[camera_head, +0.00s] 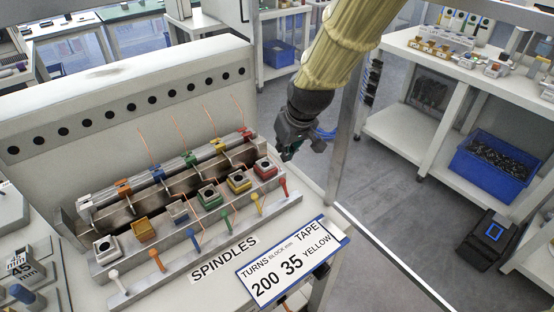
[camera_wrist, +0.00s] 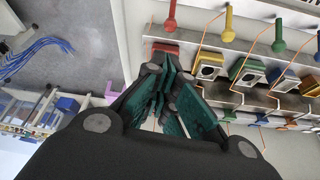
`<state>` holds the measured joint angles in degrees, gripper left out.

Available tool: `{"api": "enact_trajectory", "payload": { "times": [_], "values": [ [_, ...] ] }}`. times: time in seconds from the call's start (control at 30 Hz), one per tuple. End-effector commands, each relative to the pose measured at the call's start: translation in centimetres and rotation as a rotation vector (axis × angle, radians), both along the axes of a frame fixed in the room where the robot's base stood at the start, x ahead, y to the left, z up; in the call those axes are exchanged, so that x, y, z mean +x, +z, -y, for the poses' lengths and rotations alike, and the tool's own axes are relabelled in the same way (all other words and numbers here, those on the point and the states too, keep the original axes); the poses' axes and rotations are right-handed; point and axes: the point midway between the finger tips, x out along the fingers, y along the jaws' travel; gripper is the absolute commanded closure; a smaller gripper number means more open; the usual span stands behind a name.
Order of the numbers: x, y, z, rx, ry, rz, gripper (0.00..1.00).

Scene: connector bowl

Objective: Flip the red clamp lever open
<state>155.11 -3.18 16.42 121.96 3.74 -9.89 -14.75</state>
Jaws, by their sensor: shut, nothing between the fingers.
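A row of coloured clamps sits along the metal bar at the back of the spindle fixture; the red clamp (camera_head: 249,135) is at its right end in the head view. A red ball-ended peg (camera_head: 283,187) stands at the front right, also in the wrist view (camera_wrist: 171,15). A red block (camera_head: 265,169) lies between them, partly visible in the wrist view (camera_wrist: 165,47). My gripper (camera_head: 289,153) is right of the fixture's right end, apart from the red clamp. Its fingers (camera_wrist: 166,92) are shut and empty, and hide part of the fixture in the wrist view.
Yellow (camera_head: 239,182) and green (camera_head: 210,197) blocks stand left of the red one, with thin copper wires rising around them. A white panel with holes (camera_head: 130,95) stands behind. A sign (camera_head: 293,262) lies in front. Open floor is to the right.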

Motion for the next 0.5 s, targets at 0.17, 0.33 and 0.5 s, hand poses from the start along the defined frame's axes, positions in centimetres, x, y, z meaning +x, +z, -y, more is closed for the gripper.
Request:
{"api": "enact_trajectory", "payload": {
  "times": [0.17,0.33,0.5],
  "values": [
    [0.5,-0.3,0.0,0.000,0.000,-0.005,1.00],
    [1.7,-1.7,-0.2,0.000,0.000,-0.017,1.00],
    [2.4,-3.5,-0.6,0.000,0.001,-0.019,1.00]
  ]
}}
